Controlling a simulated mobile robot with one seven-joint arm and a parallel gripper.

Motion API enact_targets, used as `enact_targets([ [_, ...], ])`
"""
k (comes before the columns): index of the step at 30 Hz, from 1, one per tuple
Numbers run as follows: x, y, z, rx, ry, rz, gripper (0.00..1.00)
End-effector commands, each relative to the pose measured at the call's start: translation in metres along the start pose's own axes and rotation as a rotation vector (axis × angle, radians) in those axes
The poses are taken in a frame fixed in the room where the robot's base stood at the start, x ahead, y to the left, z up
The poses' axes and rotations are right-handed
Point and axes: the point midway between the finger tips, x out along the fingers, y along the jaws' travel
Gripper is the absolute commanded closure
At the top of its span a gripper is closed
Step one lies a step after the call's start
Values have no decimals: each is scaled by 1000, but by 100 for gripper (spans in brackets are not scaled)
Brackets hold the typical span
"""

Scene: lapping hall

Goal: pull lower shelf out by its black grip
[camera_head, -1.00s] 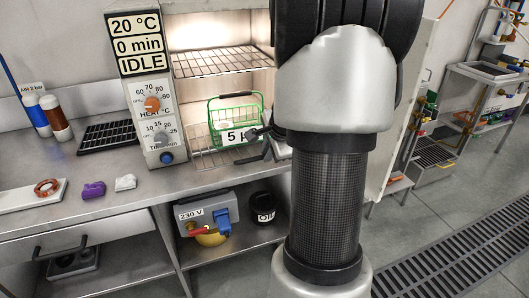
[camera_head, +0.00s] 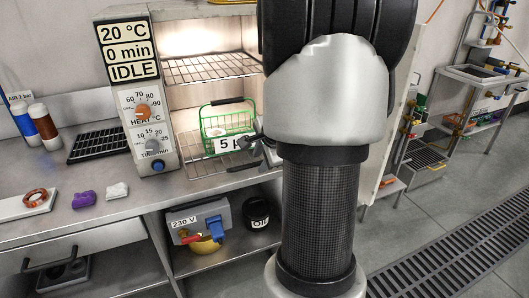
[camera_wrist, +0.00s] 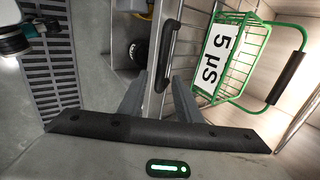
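The lower wire shelf (camera_head: 196,165) is in the lit oven, below the upper wire shelf (camera_head: 205,68). Its black grip (camera_wrist: 167,55) runs along the shelf's front bar in the wrist view; in the head view the grip (camera_head: 243,166) is a small dark bar partly beside my arm. A green wire basket (camera_head: 226,124) labelled 5 µS stands on the lower shelf, also seen in the wrist view (camera_wrist: 243,62). My gripper (camera_wrist: 159,78) is open, its two grey fingers apart, with the grip's near end between or just ahead of the tips. Contact cannot be told.
The control panel (camera_head: 129,50) reads 20 °C, 0 min, IDLE. The open oven door (camera_head: 396,130) stands right of my arm. Below the bench are a 230 V box (camera_head: 200,219) and a black oil container (camera_head: 256,211). The basket's black handle (camera_wrist: 287,77) is right of my gripper.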

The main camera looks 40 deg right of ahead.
Motion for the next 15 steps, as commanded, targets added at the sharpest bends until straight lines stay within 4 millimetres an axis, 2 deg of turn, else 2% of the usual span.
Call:
enact_targets([
  [5,-28,-3,0,-1,1,-3,69],
  [15,-113,-4,0,-1,1,-4,69],
])
